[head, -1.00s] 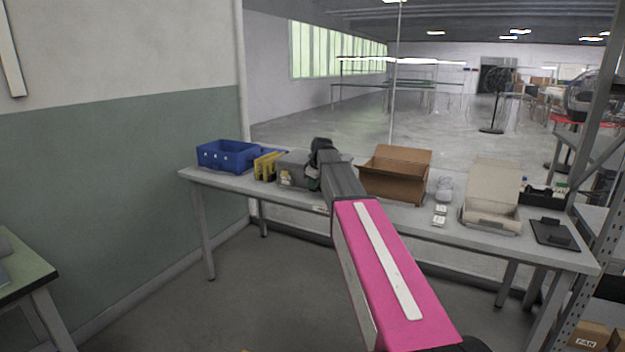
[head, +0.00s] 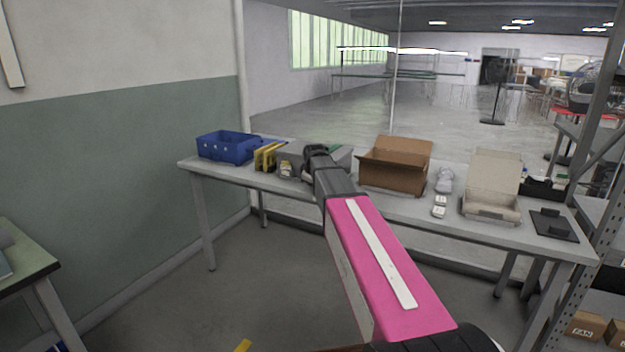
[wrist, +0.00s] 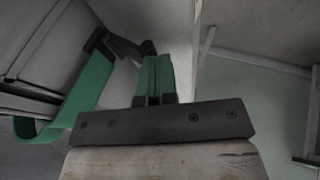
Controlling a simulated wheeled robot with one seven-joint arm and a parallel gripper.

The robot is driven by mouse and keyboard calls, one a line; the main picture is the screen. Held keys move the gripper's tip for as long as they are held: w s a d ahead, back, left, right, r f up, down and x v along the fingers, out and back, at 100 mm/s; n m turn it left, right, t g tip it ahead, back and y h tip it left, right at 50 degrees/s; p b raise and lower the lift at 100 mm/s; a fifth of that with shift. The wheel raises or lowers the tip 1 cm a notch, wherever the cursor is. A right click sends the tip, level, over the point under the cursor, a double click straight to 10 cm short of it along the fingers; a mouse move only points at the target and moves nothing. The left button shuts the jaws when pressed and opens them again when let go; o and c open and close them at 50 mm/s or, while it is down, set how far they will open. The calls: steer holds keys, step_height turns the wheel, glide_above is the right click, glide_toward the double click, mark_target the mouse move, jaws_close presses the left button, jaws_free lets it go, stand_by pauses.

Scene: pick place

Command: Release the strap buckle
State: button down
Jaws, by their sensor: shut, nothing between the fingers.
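In the wrist view a green strap (wrist: 90,90) runs down from a dark buckle (wrist: 118,44) and bends leftward in a loop beside a grey case (wrist: 45,45). I cannot tell whether the buckle's parts are joined. My gripper (wrist: 153,60) shows as green fingers close together above a dark screwed bar. Its tips are just right of and below the buckle, with nothing seen held; contact is unclear. In the head view the grey case (head: 343,156) is partly hidden behind my gripper (head: 316,150), and the buckle cannot be made out.
On the same table (head: 228,172) are a blue bin (head: 226,147) and yellow pieces (head: 268,155) to the left. An open cardboard box (head: 395,168), small white items (head: 440,206), an open beige box (head: 490,190) and a dark flat plate (head: 553,225) are to the right.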

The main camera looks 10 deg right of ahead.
stand_by(0.5)
steer(key=shift+r, duration=0.75)
steer(key=shift+s+a+r, duration=0.25)
steer(key=a+v, duration=0.1)
steer(key=v, duration=1.1)
steer(key=shift+s+a, duration=0.3)
steer(key=shift+s, duration=0.25)
steer(key=s+d+f+m+g, duration=0.1)
steer(key=s+f+m+g, duration=0.1)
steer(key=s+f, duration=0.6)
steer(key=s+d+f+m+g, duration=0.2)
steer(key=s+f+m, duration=0.3)
steer(key=s+f, duration=0.4)
steer(key=s+d+f+m+g, duration=0.1)
steer(key=s+f+m, duration=0.3)
steer(key=f, duration=1.5)
steer(key=s+g, duration=0.1)
steer(key=s, duration=0.3)
steer(key=shift+s+d, duration=0.25)
steer(key=shift+s, duration=0.15)
